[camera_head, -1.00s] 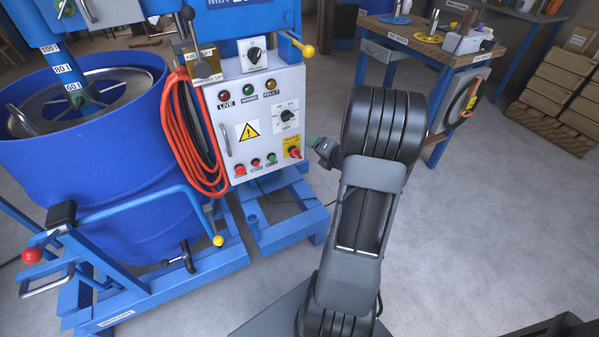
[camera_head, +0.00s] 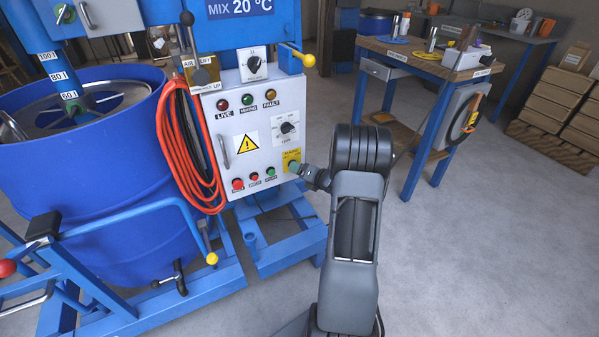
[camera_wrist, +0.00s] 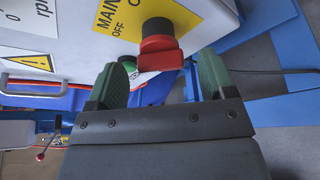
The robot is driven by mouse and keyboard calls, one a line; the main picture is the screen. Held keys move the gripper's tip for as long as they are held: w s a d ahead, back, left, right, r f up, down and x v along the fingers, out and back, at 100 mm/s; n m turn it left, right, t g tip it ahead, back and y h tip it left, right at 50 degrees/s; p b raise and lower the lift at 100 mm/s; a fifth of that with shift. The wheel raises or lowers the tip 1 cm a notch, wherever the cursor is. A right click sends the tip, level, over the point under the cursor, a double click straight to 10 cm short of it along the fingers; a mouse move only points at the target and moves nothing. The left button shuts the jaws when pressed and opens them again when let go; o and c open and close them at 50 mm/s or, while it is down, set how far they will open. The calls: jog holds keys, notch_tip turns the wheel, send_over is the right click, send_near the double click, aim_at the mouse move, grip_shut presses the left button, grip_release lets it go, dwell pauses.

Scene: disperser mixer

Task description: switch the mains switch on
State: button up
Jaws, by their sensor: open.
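The mains switch (camera_wrist: 160,45) is a red rotary knob on a yellow plate, low on the right side of the light grey control panel (camera_head: 240,160). In the wrist view its label reads "MAIN" and "OFF", partly cut off. My gripper (camera_wrist: 166,72) has its two green fingertips apart, with the red knob just beyond and between them. I cannot tell whether either finger touches it. In the head view my gripper (camera_head: 298,168) is in front of the yellow plate (camera_head: 290,156) and hides the knob.
Red, green and other lamps and buttons sit on the same panel. An orange hose (camera_head: 190,150) hangs at its left, beside a blue drum (camera_head: 90,180). A blue-framed workbench (camera_head: 420,62) stands behind right. The floor at right is clear.

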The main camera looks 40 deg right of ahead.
jog(key=shift+x, duration=1)
